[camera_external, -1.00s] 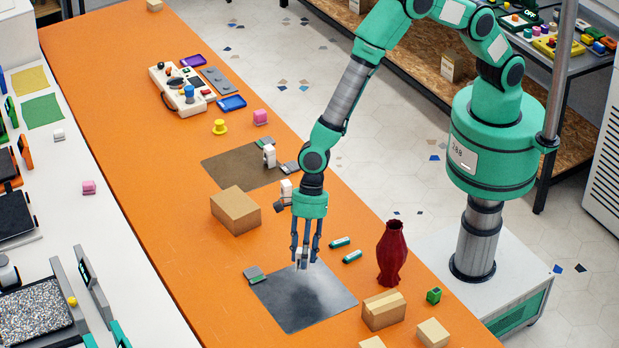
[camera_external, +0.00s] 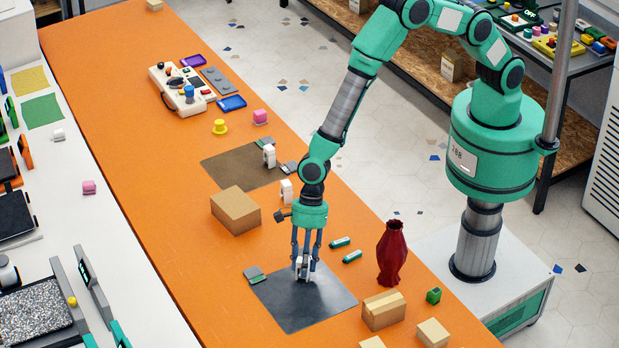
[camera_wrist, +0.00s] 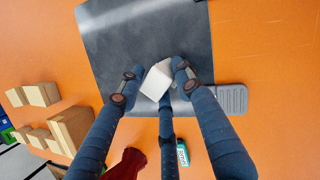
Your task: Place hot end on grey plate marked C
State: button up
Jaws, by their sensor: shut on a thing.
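A white, blocky hot end (camera_wrist: 157,80) is between the fingers of my gripper (camera_wrist: 158,76) in the wrist view. In the external view, my gripper (camera_external: 304,271) is shut on it, and the fingers partly hide it. The hot end is low over the back part of a dark grey plate (camera_external: 312,305). I cannot tell whether it touches the plate. The plate lies flat on the orange table and also shows in the wrist view (camera_wrist: 120,40). No letter C is readable on it.
A small grey tab piece (camera_external: 254,274) sits at the plate's left corner. A red vase (camera_external: 392,255), cardboard boxes (camera_external: 384,310) and two teal cylinders (camera_external: 352,256) stand or lie to the right. A larger box (camera_external: 235,210) and a brown plate (camera_external: 235,168) are further back.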

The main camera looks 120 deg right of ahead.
jog(key=o, duration=1.2)
jog(key=shift+f, duration=0.1)
jog(key=p+v, duration=0.2)
jog(key=v, duration=1)
jog(key=shift+a+r, duration=0.1)
jog(key=shift+r, duration=0.1)
